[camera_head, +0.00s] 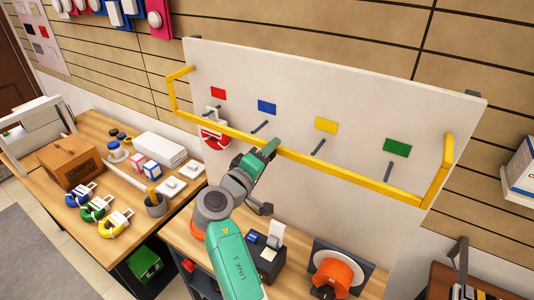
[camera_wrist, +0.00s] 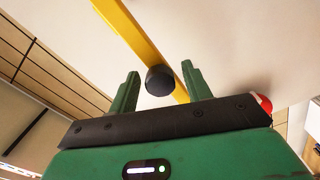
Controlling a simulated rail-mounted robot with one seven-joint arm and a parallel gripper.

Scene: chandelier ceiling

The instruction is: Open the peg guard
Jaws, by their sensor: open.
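The peg guard is a yellow bar frame (camera_head: 350,178) that runs across the front of a white pegboard (camera_head: 330,85), with arms bent back at both ends. The bar crosses the wrist view diagonally (camera_wrist: 126,30). A black round knob (camera_wrist: 160,80) is on the bar in the wrist view. My gripper (camera_head: 267,150) is at the middle of the bar in the head view, which hides the knob. In the wrist view its green fingers (camera_wrist: 160,85) are apart, one on each side of the knob. I cannot tell whether they touch it.
Pegs stick out below red (camera_head: 218,93), blue (camera_head: 267,107), yellow (camera_head: 326,125) and green (camera_head: 397,147) labels. A red-and-white item (camera_head: 213,136) hangs at the left peg. An orange device (camera_head: 337,272) and dark box (camera_head: 266,258) stand below. A cluttered wooden table (camera_head: 125,185) is left.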

